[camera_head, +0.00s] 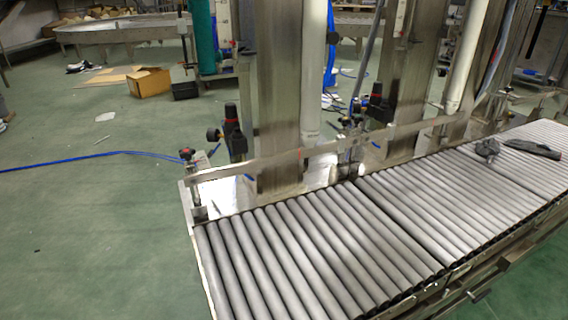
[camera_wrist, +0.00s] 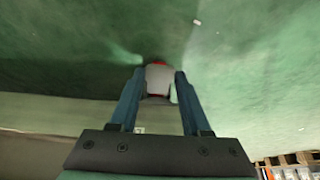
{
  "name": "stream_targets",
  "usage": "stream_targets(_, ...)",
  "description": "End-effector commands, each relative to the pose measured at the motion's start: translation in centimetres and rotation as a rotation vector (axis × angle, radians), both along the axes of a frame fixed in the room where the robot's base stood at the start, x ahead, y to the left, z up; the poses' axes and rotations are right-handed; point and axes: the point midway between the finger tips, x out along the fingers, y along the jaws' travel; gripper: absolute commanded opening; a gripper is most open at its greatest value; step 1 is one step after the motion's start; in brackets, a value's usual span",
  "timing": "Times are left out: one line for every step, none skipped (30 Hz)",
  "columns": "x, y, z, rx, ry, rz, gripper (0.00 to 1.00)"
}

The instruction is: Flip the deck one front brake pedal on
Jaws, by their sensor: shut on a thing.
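In the wrist view my gripper (camera_wrist: 159,76) has its two blue-grey fingers on either side of a small light grey thing with red parts (camera_wrist: 158,80). It is shut on this thing near the fingertips. The fingers hide the sides of the thing, and I cannot tell whether it is the deck one front brake pedal. My gripper does not show in the head view. I cannot pick out a brake pedal for certain in the head view. A roller deck (camera_head: 300,250) runs from the lower middle to the right there.
A metal side rail (camera_head: 240,170) with upright posts (camera_head: 275,100) stands along the deck's far edge. A grey tool-like thing (camera_head: 532,148) lies on the far rollers. A cardboard box (camera_head: 149,82) is on the floor behind. Green floor (camera_head: 90,240) is clear at left.

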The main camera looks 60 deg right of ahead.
Motion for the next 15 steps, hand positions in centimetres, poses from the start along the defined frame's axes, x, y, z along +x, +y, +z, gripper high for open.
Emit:
stream_targets(-0.1, 0.2, -0.2, -0.004, -0.008, 0.000, 0.00)
stream_targets(-0.1, 0.2, -0.3, -0.008, -0.016, 0.001, 0.00)
stream_targets(-0.2, 0.2, -0.4, -0.016, -0.028, 0.000, 0.00)
stream_targets(-0.2, 0.2, -0.5, -0.023, -0.040, 0.000, 0.00)
stream_targets(-0.3, 0.3, -0.7, -0.030, -0.053, 0.001, 0.00)
stream_targets(-0.4, 0.4, -0.9, -0.042, -0.071, 0.002, 0.00)
stream_targets(-0.4, 0.4, -1.0, -0.051, -0.086, 0.002, 0.00)
stream_targets(-0.4, 0.4, -1.2, -0.062, -0.103, 0.003, 0.00)
stream_targets(-0.5, 0.5, -1.5, -0.076, -0.126, 0.003, 0.00)
stream_targets(-0.5, 0.5, -1.7, -0.088, -0.144, 0.004, 0.00)
stream_targets(-0.6, 0.5, -1.8, -0.099, -0.163, 0.004, 0.00)
stream_targets(-0.6, 0.5, -2.1, -0.114, -0.188, 0.004, 0.00)
stream_targets(-0.6, 0.5, -2.3, -0.126, -0.207, 0.004, 0.00)
stream_targets(-0.6, 0.5, -2.4, -0.138, -0.225, 0.005, 0.00)
stream_targets(-0.7, 0.6, -2.7, -0.151, -0.248, 0.006, 0.00)
